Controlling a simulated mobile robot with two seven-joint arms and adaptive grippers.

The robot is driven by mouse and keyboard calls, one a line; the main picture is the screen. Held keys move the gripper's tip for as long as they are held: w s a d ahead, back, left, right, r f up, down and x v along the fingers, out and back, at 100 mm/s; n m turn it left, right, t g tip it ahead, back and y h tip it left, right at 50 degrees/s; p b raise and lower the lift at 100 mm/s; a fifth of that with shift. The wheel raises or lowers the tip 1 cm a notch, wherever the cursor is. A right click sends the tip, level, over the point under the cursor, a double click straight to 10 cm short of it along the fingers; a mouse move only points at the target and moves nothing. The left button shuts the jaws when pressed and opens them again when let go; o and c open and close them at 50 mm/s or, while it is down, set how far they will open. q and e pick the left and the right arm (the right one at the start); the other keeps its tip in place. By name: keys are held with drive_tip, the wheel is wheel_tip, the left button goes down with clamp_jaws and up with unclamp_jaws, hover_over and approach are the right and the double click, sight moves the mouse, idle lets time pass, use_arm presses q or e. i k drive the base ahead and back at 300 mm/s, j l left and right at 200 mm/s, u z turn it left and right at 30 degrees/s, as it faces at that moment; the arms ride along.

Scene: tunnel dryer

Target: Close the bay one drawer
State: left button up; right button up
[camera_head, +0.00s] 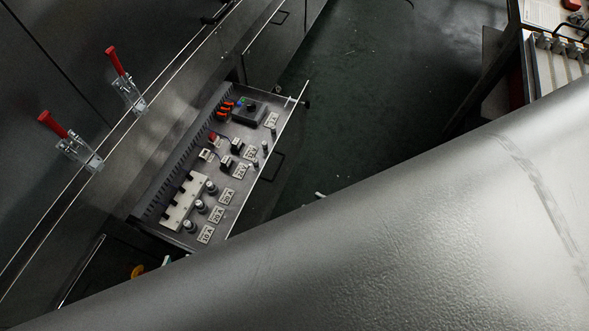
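An open drawer (222,152) stands pulled out from the dark cabinet on the left. Its grey tray holds a white fuse block, several small cylinders, dark switches, orange-red parts and labels such as 10 A and 20 A. Its front panel (289,117) faces right, with a dark handle (272,166) on the outside. I cannot read a bay number on it. Neither gripper shows. A big grey cylindrical surface, likely my own arm, fills the lower right and hides what lies behind it.
Two red-handled toggle clamps (122,78) (70,140) stand on the cabinet (50,90). Another closed front with a handle (279,17) lies beyond the drawer. Dark green floor (370,85) is clear right of the drawer. A bench (545,15) stands at the upper right.

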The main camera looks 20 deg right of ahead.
sight(255, 198)
drive_tip(key=k+j+z, duration=0.25)
drive_tip(key=k+z, duration=0.3)
drive_tip(key=k+j, duration=0.1)
drive_tip(key=j, duration=0.35)
drive_tip(key=k+j+u, duration=0.15)
drive_tip(key=j, duration=0.35)
drive_tip(key=i+l, duration=0.05)
